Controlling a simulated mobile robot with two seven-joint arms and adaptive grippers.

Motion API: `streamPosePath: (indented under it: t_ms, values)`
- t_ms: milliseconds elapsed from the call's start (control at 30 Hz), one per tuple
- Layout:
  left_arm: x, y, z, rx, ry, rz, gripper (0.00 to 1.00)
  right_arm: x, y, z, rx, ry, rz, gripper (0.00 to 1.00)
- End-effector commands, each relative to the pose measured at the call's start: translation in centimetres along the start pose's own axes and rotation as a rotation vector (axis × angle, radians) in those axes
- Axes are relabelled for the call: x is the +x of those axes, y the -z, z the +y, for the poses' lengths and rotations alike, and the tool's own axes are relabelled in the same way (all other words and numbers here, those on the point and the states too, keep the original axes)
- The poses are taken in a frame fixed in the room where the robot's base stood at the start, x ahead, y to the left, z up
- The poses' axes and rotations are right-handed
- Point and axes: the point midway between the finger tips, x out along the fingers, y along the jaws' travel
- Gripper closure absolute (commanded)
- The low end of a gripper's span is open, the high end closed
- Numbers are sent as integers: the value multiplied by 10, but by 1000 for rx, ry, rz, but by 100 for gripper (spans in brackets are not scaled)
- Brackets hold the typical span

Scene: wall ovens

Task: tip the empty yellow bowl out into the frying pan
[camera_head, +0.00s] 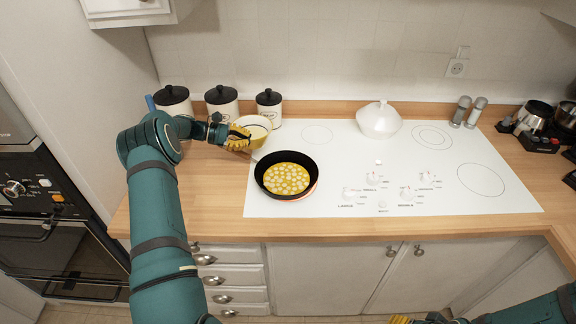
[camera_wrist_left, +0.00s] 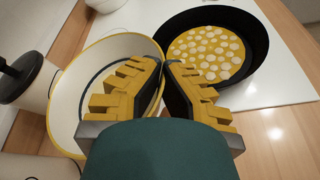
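My right gripper (camera_head: 420,320) is at the bottom edge, mostly cut off.
White canisters with black lids (camera_head: 222,102) stand behind the bowl. A white lidded pot (camera_head: 379,119) and two shakers (camera_head: 468,111) are at the back of the white hob (camera_head: 340,200). The hob's middle is clear. Small appliances (camera_head: 535,118) stand at the right.

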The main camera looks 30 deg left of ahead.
Motion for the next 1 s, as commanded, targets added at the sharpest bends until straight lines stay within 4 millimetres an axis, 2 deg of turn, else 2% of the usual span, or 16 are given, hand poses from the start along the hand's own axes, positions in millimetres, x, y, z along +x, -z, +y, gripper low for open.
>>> streamPosePath:
  t_ms: [267,800,1000]
  values:
    - [1,-5,1,23,-5,16,100,-7,1,-2,0,1,0,53]
    - [12,-27,-11,206,10,180,100,-42,5,-14,-1,6,-1,53]
    - [16,-27,-14,242,11,211,100,-42,6,-14,-2,7,-1,53]
